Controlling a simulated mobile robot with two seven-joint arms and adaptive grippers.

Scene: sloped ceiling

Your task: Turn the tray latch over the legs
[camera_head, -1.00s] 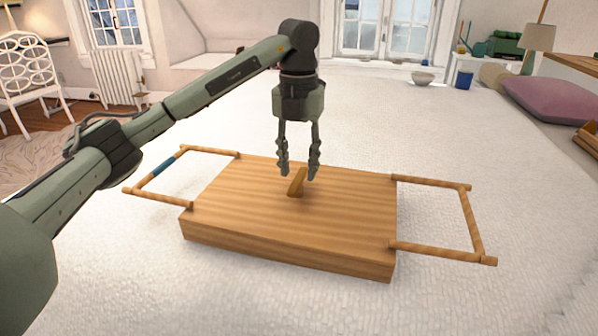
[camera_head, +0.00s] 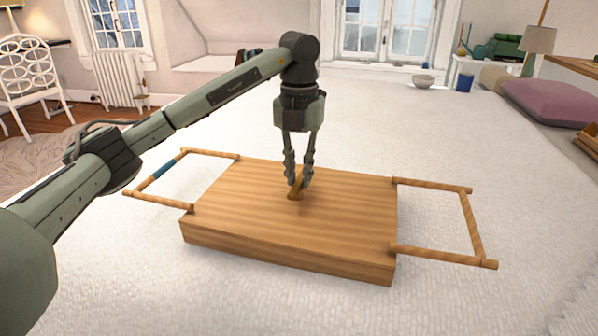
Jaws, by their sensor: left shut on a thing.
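The wooden tray (camera_head: 255,215) lies flat on the white bed cover, its striped board facing up. The tray latch (camera_head: 296,194) is a small brown wooden piece near the middle of the board. My left gripper (camera_head: 298,187) points straight down and is shut on the latch, which shows between and just below its fingertips. The legs are the round wooden frames: the left leg (camera_head: 150,199) with a blue band and the right leg (camera_head: 470,215) both stick out sideways from the tray's ends. My right gripper is not in view.
The white bed cover (camera_head: 420,130) is clear around the tray. A purple pillow (camera_head: 548,102) lies at the far right. A bowl (camera_head: 422,80) and a blue cup (camera_head: 464,82) stand far back, away from the tray.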

